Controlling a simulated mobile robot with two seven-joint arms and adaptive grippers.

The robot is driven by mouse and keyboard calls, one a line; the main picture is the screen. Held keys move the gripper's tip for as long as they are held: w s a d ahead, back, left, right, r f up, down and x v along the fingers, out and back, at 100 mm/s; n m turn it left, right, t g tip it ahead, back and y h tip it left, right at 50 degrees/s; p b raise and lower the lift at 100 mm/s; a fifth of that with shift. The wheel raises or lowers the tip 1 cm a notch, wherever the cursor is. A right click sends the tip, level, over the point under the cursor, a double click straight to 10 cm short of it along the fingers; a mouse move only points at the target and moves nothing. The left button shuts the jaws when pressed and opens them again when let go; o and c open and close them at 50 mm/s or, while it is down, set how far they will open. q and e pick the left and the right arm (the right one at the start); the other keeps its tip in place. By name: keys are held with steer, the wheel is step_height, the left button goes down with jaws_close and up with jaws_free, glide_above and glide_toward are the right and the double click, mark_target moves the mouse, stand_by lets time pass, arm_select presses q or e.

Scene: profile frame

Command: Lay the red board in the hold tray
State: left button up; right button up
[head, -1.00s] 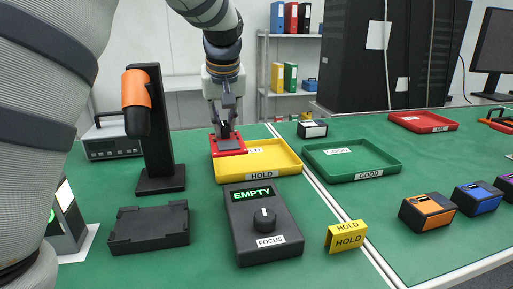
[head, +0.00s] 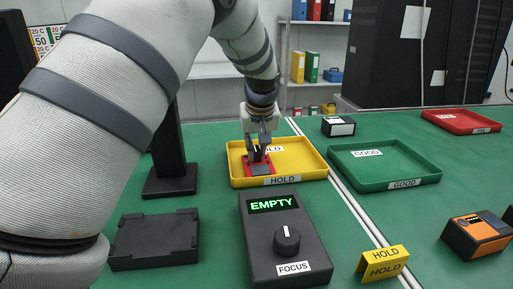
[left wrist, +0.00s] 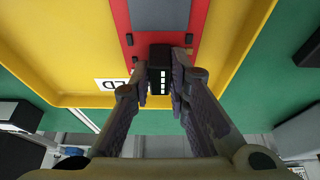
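The red board (head: 248,167), with a grey patch and dark parts, is inside the left part of the yellow hold tray (head: 312,171). My left gripper (head: 258,152) points down over it. In the left wrist view, the fingers (left wrist: 158,78) close on a black block standing on the red board (left wrist: 121,22), with the yellow tray floor (left wrist: 70,45) around it. The board looks flat and low; whether it touches the tray floor I cannot tell. My right gripper is not in view.
The green GOOD tray (head: 425,179) is right of the hold tray, with a red tray (head: 462,122) behind. A black FOCUS box (head: 285,240) reading EMPTY, a yellow HOLD sign (head: 383,263), a black fixture (head: 154,240) and a dark stand (head: 170,180) stand nearer.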

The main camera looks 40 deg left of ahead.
mark_target(259, 169)
arm_select(q)
steer(key=o, duration=0.4)
steer(key=shift+s+r, duration=0.1)
steer(key=shift+r, duration=0.1)
steer(key=v, duration=1.2)
